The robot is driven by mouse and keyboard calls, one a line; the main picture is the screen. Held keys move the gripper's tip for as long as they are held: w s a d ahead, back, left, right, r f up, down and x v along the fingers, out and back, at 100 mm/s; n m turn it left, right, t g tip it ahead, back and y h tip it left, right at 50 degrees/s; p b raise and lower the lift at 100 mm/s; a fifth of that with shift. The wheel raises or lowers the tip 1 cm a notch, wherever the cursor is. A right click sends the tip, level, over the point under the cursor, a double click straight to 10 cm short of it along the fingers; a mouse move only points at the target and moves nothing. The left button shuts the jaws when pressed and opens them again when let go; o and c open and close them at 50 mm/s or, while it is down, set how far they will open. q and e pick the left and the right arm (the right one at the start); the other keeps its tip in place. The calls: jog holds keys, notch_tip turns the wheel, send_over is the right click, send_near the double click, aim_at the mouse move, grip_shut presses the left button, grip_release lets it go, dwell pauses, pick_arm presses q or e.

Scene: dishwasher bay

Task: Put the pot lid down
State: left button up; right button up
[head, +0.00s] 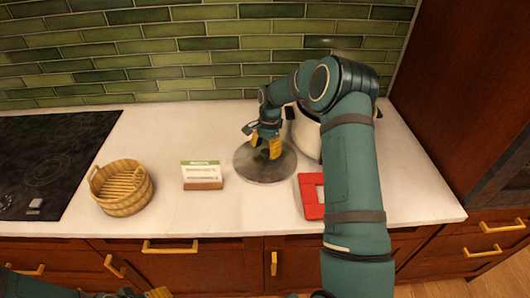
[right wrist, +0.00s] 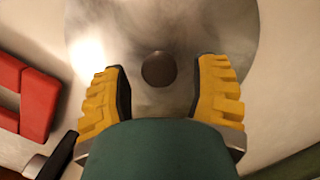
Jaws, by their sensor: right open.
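The pot lid (head: 265,170) is a round grey metal disc lying flat on the white counter. Its dark round knob (right wrist: 158,69) shows in the right wrist view, where the lid (right wrist: 220,30) fills the upper middle. My right gripper (head: 268,147) is over the lid, its yellow fingers open on either side of the view with the knob between and a little beyond them; in the right wrist view the gripper (right wrist: 162,95) touches nothing that I can make out. The pot (head: 305,133) is pale and stands behind my right arm, partly hidden. My left gripper (head: 150,293) is low at the bottom edge, only partly shown.
A woven basket (head: 122,190) stands at the left beside the black cooktop (head: 45,155). A small card on a wooden stand (head: 202,176) is left of the lid. A red object (head: 309,196) lies right of it, near the counter's front edge. Green tiles close off the back.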

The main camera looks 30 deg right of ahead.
aim_at(268, 150)
notch_tip(268, 150, up, 10)
jog(key=d, duration=0.1)
jog(key=shift+w+d+r, duration=0.2)
jog(key=shift+r, duration=0.05)
jog(key=shift+s+f, duration=0.1)
dwell(0.4)
